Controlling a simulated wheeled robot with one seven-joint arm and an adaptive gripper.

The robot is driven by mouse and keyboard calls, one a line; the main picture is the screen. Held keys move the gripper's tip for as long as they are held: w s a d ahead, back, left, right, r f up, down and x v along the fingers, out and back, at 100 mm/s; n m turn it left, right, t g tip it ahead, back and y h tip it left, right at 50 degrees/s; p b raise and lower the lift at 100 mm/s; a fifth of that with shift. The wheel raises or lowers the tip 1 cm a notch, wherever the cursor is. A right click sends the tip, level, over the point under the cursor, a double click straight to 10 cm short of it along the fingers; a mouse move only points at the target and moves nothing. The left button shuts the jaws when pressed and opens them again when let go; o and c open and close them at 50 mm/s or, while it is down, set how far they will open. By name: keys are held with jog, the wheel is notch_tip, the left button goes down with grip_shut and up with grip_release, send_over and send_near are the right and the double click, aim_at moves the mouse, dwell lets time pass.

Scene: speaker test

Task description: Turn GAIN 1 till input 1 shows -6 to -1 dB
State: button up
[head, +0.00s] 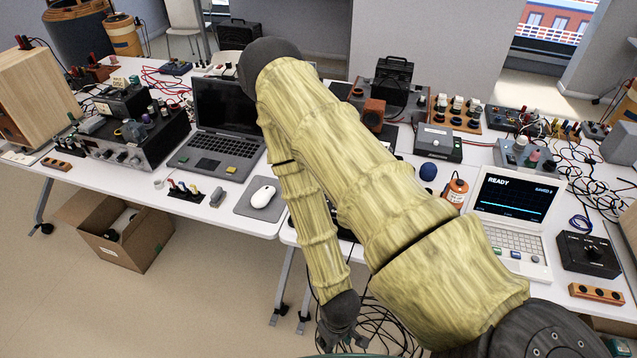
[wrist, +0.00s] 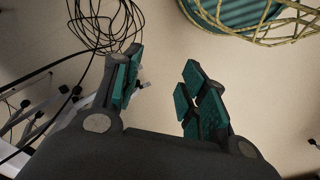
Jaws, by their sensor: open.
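My gripper (wrist: 160,85) is open and empty in the wrist view, its teal pads apart over bare floor. In the head view my gripper (head: 338,330) hangs low, in front of the tables and below their tops. I cannot make out a knob labelled GAIN 1 or an input 1 level reading. A dark unit (head: 347,226) at the table's front edge is mostly hidden behind my arm. A white laptop (head: 512,205) on the right shows READY and a flat trace on its screen.
The left table holds a dark laptop (head: 218,115), a white mouse (head: 262,196) and a black knobbed instrument (head: 135,140). A black box with a dial (head: 588,254) sits at right. A cardboard box (head: 120,238) stands on the floor. Loose cables (wrist: 105,25) lie near my gripper.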

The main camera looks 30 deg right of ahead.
jog(key=w+d+r+n+p, duration=0.1)
jog(key=w+d+r+n, duration=0.15)
jog(key=w, duration=0.45)
jog(key=w+d+r+n, duration=0.2)
jog(key=w+r+n, duration=0.15)
jog(key=w, duration=0.45)
jog(key=w+d+r+n, duration=0.7)
jog(key=w+d+r, duration=0.15)
jog(key=w, duration=0.25)
jog(key=w+d+r+n, duration=0.6)
jog(key=w+d+r, duration=0.1)
jog(key=w+r, duration=0.35)
jog(key=shift+w+a+f+p, duration=0.1)
jog(key=shift+f+p, duration=0.95)
jog(key=shift+f, duration=1.65)
jog(key=shift+a+f+p, duration=0.1)
jog(key=shift+f+p, duration=0.95)
jog(key=shift+f, duration=1.65)
grip_shut()
